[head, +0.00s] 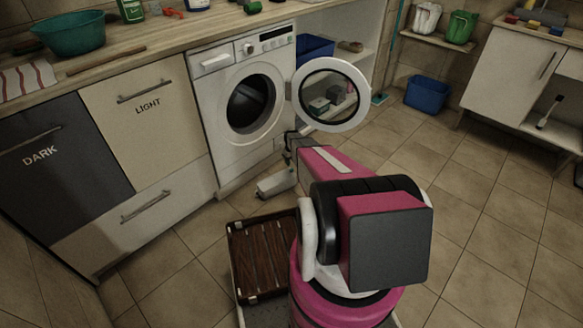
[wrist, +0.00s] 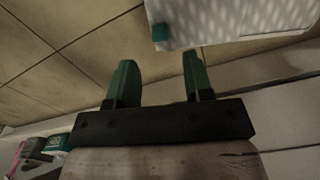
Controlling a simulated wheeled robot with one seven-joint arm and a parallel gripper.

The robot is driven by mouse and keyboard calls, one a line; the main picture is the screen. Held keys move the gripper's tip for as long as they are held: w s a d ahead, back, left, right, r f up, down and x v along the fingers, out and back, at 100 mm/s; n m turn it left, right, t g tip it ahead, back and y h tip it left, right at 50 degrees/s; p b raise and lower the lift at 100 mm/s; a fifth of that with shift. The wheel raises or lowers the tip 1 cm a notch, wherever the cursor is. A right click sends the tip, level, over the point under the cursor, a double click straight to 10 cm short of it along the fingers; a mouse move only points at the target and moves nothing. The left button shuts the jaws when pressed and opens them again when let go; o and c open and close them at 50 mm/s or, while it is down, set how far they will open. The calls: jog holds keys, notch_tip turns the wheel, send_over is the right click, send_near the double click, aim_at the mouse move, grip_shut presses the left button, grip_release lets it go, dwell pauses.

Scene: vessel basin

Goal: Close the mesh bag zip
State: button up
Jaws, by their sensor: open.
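In the wrist view, my gripper (wrist: 157,60) has two green fingers spread well apart, with nothing between them. A pale, mesh-patterned item (wrist: 240,20) at the upper right looks like the mesh bag. A small teal tab (wrist: 159,32) at its lower left corner may be the zip pull. The tab is apart from the fingers, just beyond the gap between their tips. The item's top is cut off, and I cannot tell how far the zip is closed. In the head view, I cannot pick out the bag or my fingertips with certainty.
The washing machine (head: 244,105) stands ahead with its round door (head: 300,100) swung open beside my arm. A dark slatted crate (head: 233,245) is at lower left of my arm. A blue bin (head: 427,94) stands at the back right. The tiled floor at right is clear.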

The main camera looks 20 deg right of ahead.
jog(key=shift+r, duration=1.95)
